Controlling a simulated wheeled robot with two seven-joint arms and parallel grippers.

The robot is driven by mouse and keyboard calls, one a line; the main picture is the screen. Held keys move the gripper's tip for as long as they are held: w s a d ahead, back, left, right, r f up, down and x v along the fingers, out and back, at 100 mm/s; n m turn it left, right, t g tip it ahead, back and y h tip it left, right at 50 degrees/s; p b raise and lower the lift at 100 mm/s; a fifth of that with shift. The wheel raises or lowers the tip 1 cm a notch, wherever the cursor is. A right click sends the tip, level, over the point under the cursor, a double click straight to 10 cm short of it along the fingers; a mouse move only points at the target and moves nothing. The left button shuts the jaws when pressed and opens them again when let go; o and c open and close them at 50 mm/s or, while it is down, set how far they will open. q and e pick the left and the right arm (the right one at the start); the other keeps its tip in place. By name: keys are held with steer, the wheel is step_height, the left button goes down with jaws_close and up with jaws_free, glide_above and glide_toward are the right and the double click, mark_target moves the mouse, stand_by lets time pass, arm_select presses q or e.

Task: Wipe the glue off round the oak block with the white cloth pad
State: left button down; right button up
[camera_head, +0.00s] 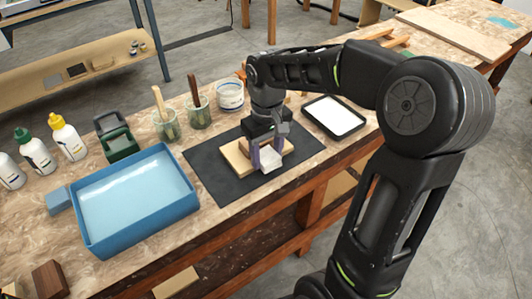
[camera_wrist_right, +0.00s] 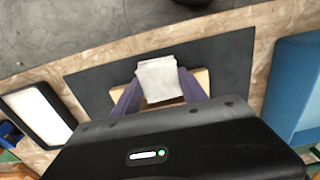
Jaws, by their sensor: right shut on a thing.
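The oak block (camera_head: 237,156) is pale wood and lies on the dark mat (camera_head: 212,179). It also shows in the right wrist view (camera_wrist_right: 202,78), partly hidden behind the pad and fingers. My right gripper (camera_head: 264,156) is shut on the white cloth pad (camera_head: 271,161), with purple-grey fingers on either side of it. The pad shows in the right wrist view (camera_wrist_right: 159,79) between the fingertips, over or against the block; I cannot tell if they touch. I cannot make out any glue. My left gripper is not in view.
A blue tray (camera_head: 186,206) stands left of the mat. A black-rimmed white tray (camera_head: 334,117) stands right. Brush jars (camera_head: 198,112), a white tub (camera_head: 230,95), a dark green container (camera_head: 116,138) and glue bottles (camera_head: 67,138) line the back. The mat's front-left part is clear.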

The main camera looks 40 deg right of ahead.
steer(key=shift+d, duration=0.2)
steer(key=shift+d+f, duration=0.1)
steer(key=shift+d, duration=0.55)
steer(key=shift+d, duration=0.85)
steer(key=shift+s+a+f, duration=0.1)
steer(key=shift+a, duration=0.1)
steer(key=shift+a+p, duration=0.3)
steer(key=shift+a, duration=0.4)
steer(key=shift+a, duration=0.8)
